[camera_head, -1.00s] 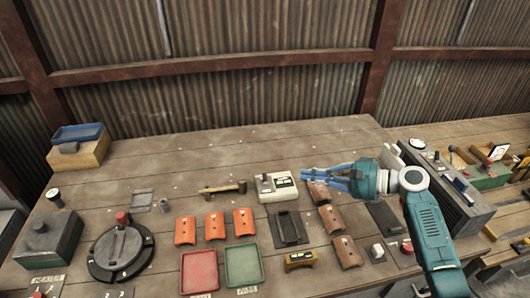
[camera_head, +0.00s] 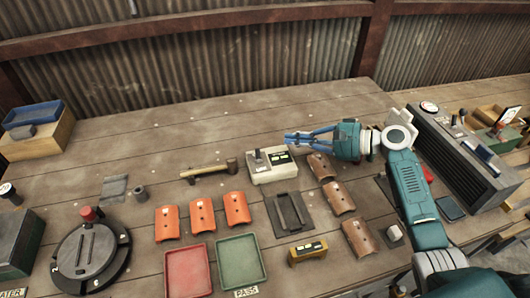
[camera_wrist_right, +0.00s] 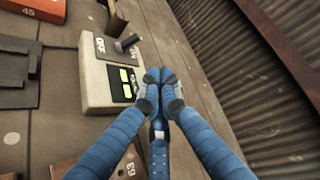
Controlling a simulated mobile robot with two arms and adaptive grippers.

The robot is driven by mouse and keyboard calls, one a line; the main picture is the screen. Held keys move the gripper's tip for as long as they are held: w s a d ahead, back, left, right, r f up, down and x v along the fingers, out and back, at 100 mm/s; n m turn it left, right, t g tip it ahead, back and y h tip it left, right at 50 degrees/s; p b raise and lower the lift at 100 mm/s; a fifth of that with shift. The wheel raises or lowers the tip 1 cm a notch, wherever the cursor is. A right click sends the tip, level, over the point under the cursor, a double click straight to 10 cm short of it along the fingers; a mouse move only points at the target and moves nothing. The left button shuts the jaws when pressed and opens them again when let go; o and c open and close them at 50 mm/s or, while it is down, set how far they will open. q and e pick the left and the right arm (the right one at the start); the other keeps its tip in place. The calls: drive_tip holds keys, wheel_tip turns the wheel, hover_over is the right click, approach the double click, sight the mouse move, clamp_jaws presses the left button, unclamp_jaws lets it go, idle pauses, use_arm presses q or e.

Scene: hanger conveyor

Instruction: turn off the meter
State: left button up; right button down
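The meter (camera_head: 273,176) is a cream box on the workbench, with a dark lever on its left part and a black panel with lit displays on its right part. In the right wrist view, the meter (camera_wrist_right: 92,85) lies left of the fingers; its lever stands up beside lettering that seems to read OFF. My right gripper (camera_head: 290,138) has blue fingers brought together, with nothing between them. It reaches in from the right, by the meter's far right side; the fingertips (camera_wrist_right: 160,84) show beside the display panel. I cannot tell whether they touch it. My left gripper is out of view.
A hammer (camera_head: 208,171) lies left of the meter. A dark grey plate (camera_head: 290,215) and a yellow device (camera_head: 307,252) are in front. Brown curved pieces (camera_head: 338,197) lie to the right, orange ones (camera_head: 202,213) to the left. The bench behind the meter is clear.

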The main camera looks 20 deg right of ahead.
sight(266, 154)
drive_tip(key=shift+w+f+b, duration=0.2)
drive_tip(key=shift+f+b, duration=0.35)
drive_tip(key=shift+f, duration=0.5)
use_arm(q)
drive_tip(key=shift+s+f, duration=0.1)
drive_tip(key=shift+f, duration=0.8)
use_arm(e)
drive_tip(key=shift+r, duration=0.1)
drive_tip(key=shift+s, duration=0.1)
drive_tip(key=shift+w+a, duration=0.25)
drive_tip(key=shift+a, duration=0.1)
drive_tip(key=b+x, duration=0.1)
drive_tip(key=x, duration=0.2)
drive_tip(key=b+x, duration=0.1)
drive_tip(key=x, duration=0.2)
drive_tip(key=b+x, duration=0.2)
drive_tip(key=x, duration=0.1)
drive_tip(key=shift+w+f, duration=0.1)
drive_tip(key=shift+f, duration=0.25)
drive_tip(key=s+r+p, duration=0.1)
drive_tip(key=s+p, duration=0.1)
drive_tip(key=s+r+p, duration=0.1)
drive_tip(key=p, duration=0.1)
drive_tip(key=shift+s+r, duration=0.15)
drive_tip(key=shift+s, duration=0.25)
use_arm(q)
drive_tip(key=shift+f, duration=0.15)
use_arm(e)
drive_tip(key=shift+w, duration=0.1)
